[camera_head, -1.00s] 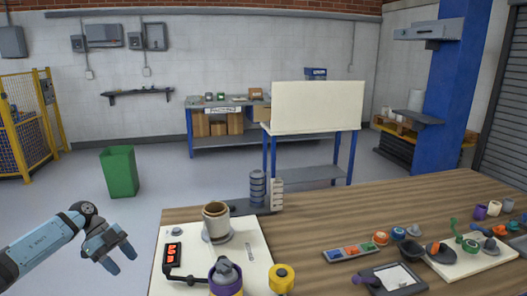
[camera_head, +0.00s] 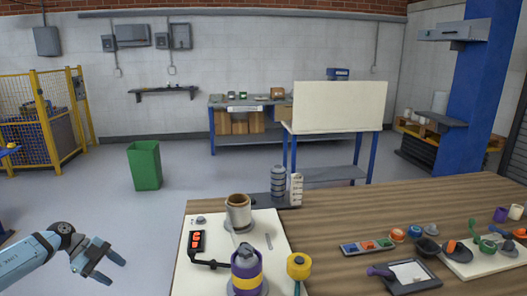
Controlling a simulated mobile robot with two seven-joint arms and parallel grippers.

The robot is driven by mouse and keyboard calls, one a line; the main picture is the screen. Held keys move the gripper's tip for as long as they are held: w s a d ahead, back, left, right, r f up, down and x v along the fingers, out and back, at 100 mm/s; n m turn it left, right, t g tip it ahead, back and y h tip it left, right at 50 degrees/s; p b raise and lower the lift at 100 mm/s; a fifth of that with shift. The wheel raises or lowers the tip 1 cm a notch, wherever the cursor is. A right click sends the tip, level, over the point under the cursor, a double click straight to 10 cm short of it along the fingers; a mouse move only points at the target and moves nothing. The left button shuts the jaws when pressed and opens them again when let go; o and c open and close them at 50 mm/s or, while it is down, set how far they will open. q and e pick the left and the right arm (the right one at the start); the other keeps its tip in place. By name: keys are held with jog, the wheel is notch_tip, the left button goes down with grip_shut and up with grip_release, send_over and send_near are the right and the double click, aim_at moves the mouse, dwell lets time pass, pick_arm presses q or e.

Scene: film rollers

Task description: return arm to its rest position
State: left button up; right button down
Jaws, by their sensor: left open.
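My left gripper (camera_head: 108,275) is at the lower left, off the left edge of the wooden table (camera_head: 340,222). Its two fingers are apart with nothing between them. It hangs over the grey floor, clear of the table and its objects. The blue-grey forearm comes in from the left edge of the picture. My right gripper is not in the picture.
On the table's near left, a white board (camera_head: 272,262) bears a brown and grey cup (camera_head: 238,213), a purple and yellow canister (camera_head: 247,270) and an orange-button box (camera_head: 197,241). A yellow knob (camera_head: 299,266) stands beside it. A green bin (camera_head: 144,165) stands on open floor.

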pick_arm(q)
jog(key=s+d+f+n+t+h, duration=0.1)
jog(key=s+d+f+n+t, duration=0.3)
jog(key=s+d+f+t, duration=0.5)
jog(key=s+a+f+n+y, duration=0.1)
jog(key=s+f+n+y, duration=0.3)
jog(key=s, duration=0.6)
jog(key=s+a+f+n+y, duration=0.2)
jog(key=s+f+y, duration=0.25)
jog(key=s, duration=0.55)
jog(key=d+n+t, duration=0.1)
jog(key=d+n, duration=0.8)
jog(key=d, duration=1.3)
notch_tip(320, 180, up, 12)
jog(key=s+p, duration=0.1)
jog(key=p, duration=1.3)
jog(key=shift+s+a+m+h, duration=0.15)
jog(key=shift+a+m+h, duration=0.2)
jog(key=shift+m, duration=0.05)
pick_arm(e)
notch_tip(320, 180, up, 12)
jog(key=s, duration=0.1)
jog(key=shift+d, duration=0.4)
